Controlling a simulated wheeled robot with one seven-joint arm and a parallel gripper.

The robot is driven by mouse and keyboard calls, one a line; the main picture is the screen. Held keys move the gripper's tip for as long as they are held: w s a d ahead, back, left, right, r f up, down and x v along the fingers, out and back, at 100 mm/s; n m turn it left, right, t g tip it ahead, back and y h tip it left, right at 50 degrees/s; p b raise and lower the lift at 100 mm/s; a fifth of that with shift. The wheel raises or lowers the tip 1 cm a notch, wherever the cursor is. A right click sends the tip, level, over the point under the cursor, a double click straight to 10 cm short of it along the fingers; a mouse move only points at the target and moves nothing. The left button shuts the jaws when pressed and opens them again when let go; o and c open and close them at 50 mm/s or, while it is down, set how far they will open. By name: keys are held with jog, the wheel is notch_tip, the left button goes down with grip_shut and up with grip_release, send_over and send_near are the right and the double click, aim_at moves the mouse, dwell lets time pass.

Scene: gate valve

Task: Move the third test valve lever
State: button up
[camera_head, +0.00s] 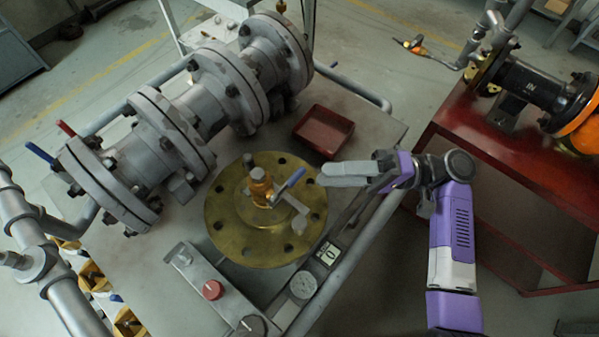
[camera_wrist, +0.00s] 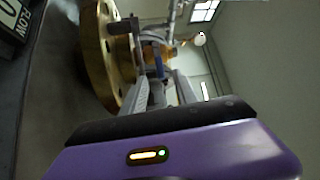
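A small brass valve (camera_head: 260,185) stands on a round brass flange (camera_head: 228,232) on the grey bench. A blue-handled lever (camera_head: 291,181) sticks out from it toward my gripper (camera_head: 322,175). My gripper's grey fingers reach in from the right, close to the lever's end. In the wrist view the blue lever (camera_wrist: 158,62) shows ahead of the fingers, which stand apart with a gap between them. I cannot tell whether they touch it. Several brass valves (camera_head: 93,277) sit along the bench's lower left edge. No label shows which lever is the third.
Flanged grey pipework (camera_head: 190,105) fills the bench's left and back. A red tray (camera_head: 323,131) lies behind the flange. A red button box (camera_head: 211,290), a round gauge (camera_head: 303,285) and a FLOW display (camera_head: 328,255) stand in front. A red stand (camera_head: 500,150) is at right.

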aim_at(289, 185)
jog(key=shift+s+a+r+p, duration=0.1)
jog(key=shift+a+p, duration=0.05)
jog(key=shift+a, duration=0.75)
jog(key=shift+s+a+r+p, duration=0.15)
jog(key=shift+a, duration=0.7)
jog(key=shift+s+a+r+p, duration=0.1)
jog(key=shift+a+p, duration=0.05)
jog(key=shift+a, duration=0.75)
grip_shut()
